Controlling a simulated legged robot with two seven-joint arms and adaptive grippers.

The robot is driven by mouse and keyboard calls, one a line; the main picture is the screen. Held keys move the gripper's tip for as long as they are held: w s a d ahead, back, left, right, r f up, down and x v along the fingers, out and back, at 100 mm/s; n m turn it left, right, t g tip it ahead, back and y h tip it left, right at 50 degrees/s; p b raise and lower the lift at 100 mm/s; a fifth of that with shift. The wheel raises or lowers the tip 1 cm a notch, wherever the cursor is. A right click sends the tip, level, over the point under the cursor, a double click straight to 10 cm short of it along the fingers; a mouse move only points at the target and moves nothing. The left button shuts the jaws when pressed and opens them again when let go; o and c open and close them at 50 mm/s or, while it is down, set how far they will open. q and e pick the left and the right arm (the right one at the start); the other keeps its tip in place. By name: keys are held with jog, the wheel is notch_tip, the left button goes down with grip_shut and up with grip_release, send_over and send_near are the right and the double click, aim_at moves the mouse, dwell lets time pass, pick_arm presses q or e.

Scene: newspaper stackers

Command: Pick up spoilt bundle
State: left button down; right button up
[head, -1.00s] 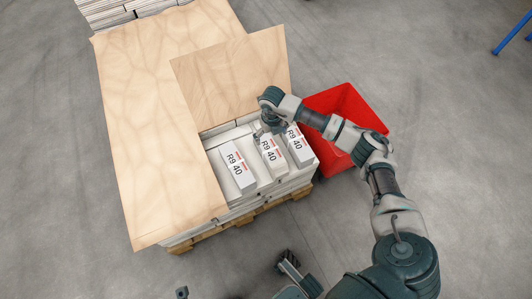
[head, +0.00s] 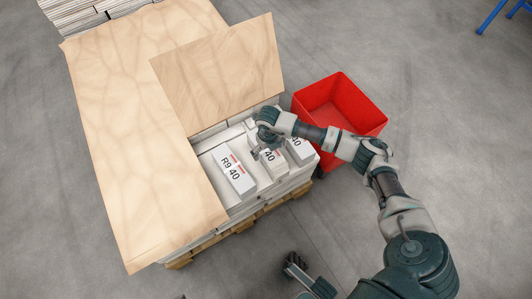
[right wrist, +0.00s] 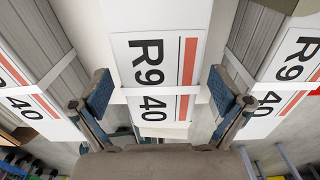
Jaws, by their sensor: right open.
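Several white newspaper bundles lie on the pallet stack, three of them with "R9 40" labels. The left labelled bundle (head: 232,175) is in full view. The middle one (head: 273,161) is partly hidden by my right gripper (head: 260,153). The right one (head: 300,151) is partly behind my arm. I cannot tell which bundle is spoilt. In the right wrist view the open gripper (right wrist: 160,88) has its fingers apart over the middle bundle (right wrist: 150,60), one near each side. Contact with it cannot be told.
A red bin (head: 366,116), empty as far as seen, stands right of the stack. A large tan sheet (head: 125,130) covers the left part. A smaller sheet (head: 215,70) lies behind the bundles. The wooden pallet (head: 238,228) shows below.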

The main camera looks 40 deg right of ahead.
jog(key=c, duration=1.9)
jog(key=shift+r, duration=0.1)
